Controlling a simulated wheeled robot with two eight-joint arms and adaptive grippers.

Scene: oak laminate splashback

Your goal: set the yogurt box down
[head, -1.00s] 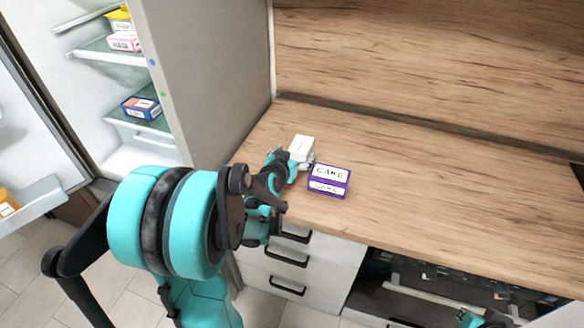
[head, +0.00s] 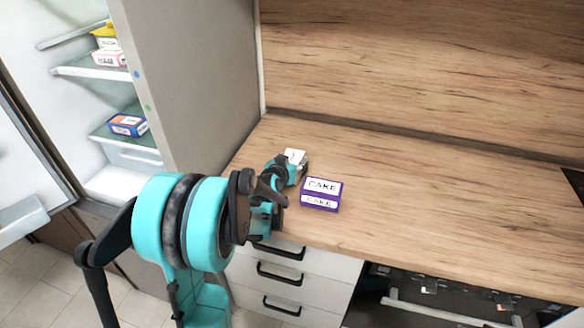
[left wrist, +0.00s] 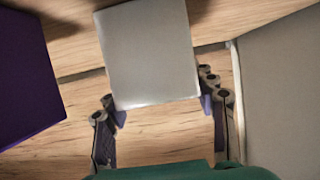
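The white yogurt box (head: 295,155) is at the counter's left part, beyond my left gripper (head: 289,166) in the head view. Its label cannot be read. In the left wrist view the box (left wrist: 150,55) shows as a plain pale face between the two fingers of my left gripper (left wrist: 162,108). The fingertips meet its two sides near its lower end, so the gripper looks shut on it. The underside is hidden, so I cannot tell whether it touches the counter (head: 430,200). My right gripper is not in view.
A purple cake box (head: 321,195) sits just right of the gripper, near the counter's front edge. A tall panel (head: 190,80) bounds the left, with the open fridge (head: 125,160) beyond. The counter to the right is clear up to a dark panel (head: 574,182).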

